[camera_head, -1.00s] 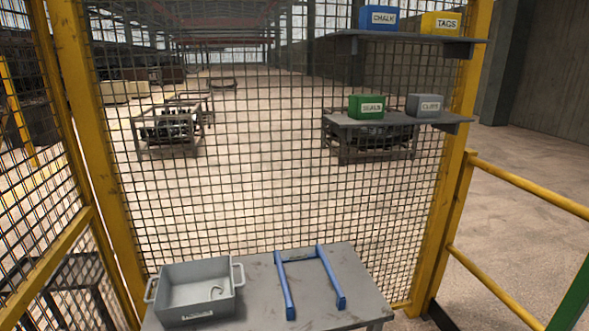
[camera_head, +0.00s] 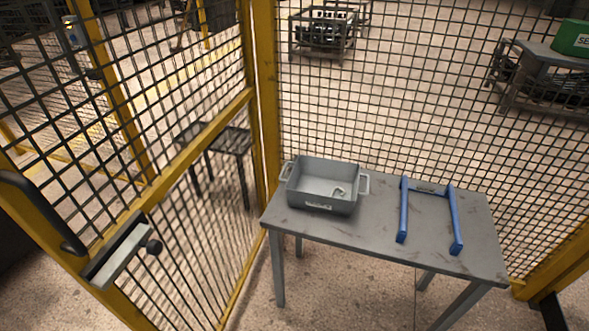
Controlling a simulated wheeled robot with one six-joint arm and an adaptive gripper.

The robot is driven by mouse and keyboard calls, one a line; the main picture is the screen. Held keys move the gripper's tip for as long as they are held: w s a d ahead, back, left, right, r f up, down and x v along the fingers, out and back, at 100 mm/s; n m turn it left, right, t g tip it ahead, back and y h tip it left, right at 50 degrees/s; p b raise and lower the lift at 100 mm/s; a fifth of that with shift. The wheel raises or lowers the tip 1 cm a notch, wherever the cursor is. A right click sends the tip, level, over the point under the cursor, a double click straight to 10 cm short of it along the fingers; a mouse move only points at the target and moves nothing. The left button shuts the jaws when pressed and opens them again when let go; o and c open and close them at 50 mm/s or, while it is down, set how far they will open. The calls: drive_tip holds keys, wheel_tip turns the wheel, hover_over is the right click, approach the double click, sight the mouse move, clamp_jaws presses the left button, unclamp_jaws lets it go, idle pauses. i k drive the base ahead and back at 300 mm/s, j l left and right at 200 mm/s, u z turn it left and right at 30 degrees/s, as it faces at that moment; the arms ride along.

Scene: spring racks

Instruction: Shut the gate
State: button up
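The gate (camera_head: 180,166) is a yellow-framed wire mesh panel on the left of the head view. A dark curved handle (camera_head: 42,208) sits on its near upright. Below the handle is a grey metal latch bar (camera_head: 118,256) with a round dark knob (camera_head: 154,247). The near edge of the gate runs toward the lower left of the picture; whether it meets a post is outside the view. My gripper does not show in the head view.
A grey table (camera_head: 370,240) stands beside the gate against the mesh fence (camera_head: 400,90). It bears a grey bin (camera_head: 322,205) with a small hook inside and a blue two-armed rack (camera_head: 455,220). A green box (camera_head: 572,38) is at upper right. Floor is clear under the table.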

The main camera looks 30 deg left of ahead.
sight(20, 197)
drive_tip(key=u, duration=1.35)
